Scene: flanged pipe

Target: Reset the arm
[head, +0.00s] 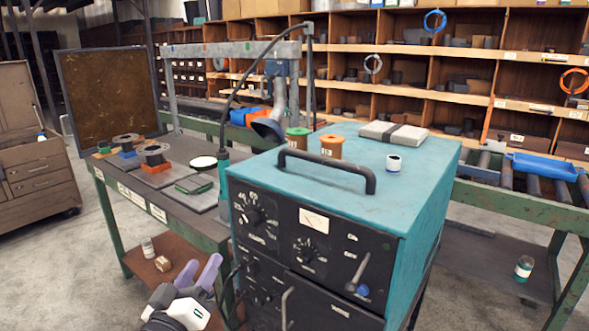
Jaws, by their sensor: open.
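My gripper (203,262) shows at the lower left of the head view, with two purple fingers spread apart and nothing seen between them. It is in front of the green-legged workbench (108,172), beside the left side of a teal control cabinet (428,215). A grey pipe with a flared end (268,128) hangs from a metal frame (230,50) behind the cabinet. Most of my arm is outside the view.
The cabinet has a raised black handle (328,170) and fills the centre. On its top are spools (331,146), a white jar (394,164) and a grey packet (395,133). A roller conveyor (520,200) stands at right. Open floor (60,270) lies at left.

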